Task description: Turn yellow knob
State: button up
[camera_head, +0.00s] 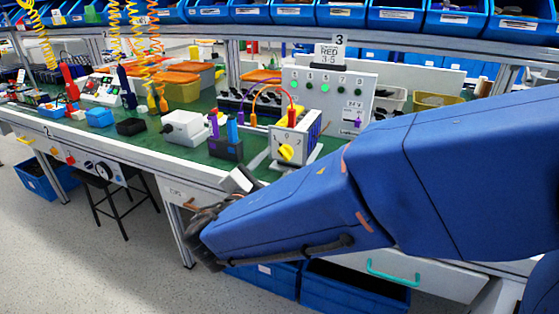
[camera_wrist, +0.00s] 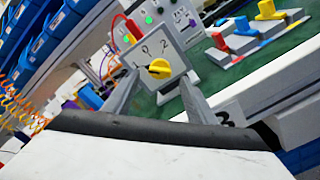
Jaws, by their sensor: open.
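The yellow knob (camera_head: 286,152) sits on the front of a light grey switch box (camera_head: 299,144) on the green bench top. In the wrist view the knob (camera_wrist: 159,68) is on the box's grey face, which looks tilted, with the digits 1 and 2 marked above it. My gripper (camera_wrist: 157,88) is open, with one finger at lower left and the other at lower right of the knob. The fingers appear short of the knob, with nothing between them; the exact gap cannot be told. In the head view my blue arm hides most of the gripper.
A grey panel (camera_head: 328,88) with green lights stands behind the box, with orange and red cables nearby. A dark holder (camera_head: 226,148) with blue and purple parts and a white box (camera_head: 184,128) stand to its left. Blue bins (camera_head: 396,16) line the shelf above.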

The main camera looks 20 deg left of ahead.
jog(key=s+a, duration=0.1)
jog(key=s, duration=1.2)
jog(key=shift+s, duration=0.1)
